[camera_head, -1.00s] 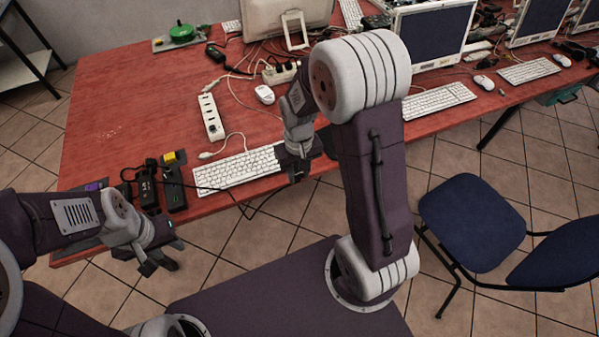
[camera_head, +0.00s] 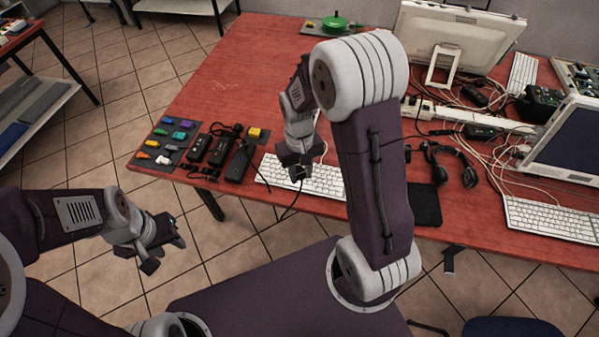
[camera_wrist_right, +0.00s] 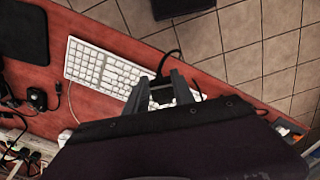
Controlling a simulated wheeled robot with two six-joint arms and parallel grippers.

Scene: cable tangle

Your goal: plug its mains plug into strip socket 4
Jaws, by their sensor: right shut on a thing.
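My right gripper (camera_head: 300,178) is over the white keyboard (camera_head: 325,180) near the table's front edge. In the right wrist view its fingers (camera_wrist_right: 161,98) are shut on the plug, which is mostly hidden between them. A black cable (camera_wrist_right: 176,58) rises from there; in the head view the cable (camera_head: 292,206) hangs over the table edge. A long white strip (camera_head: 470,117) lies at the back right among cables; its socket numbers cannot be read. The white socket strip seen earlier near the keyboard is not visible, perhaps behind my right arm. My left gripper (camera_head: 160,255) is open and empty, off the table.
Black power bricks (camera_head: 220,148) and a yellow block (camera_head: 258,133) sit left of the keyboard, beside a dark mat (camera_head: 150,160) with coloured pieces. The red tabletop at back left is clear.

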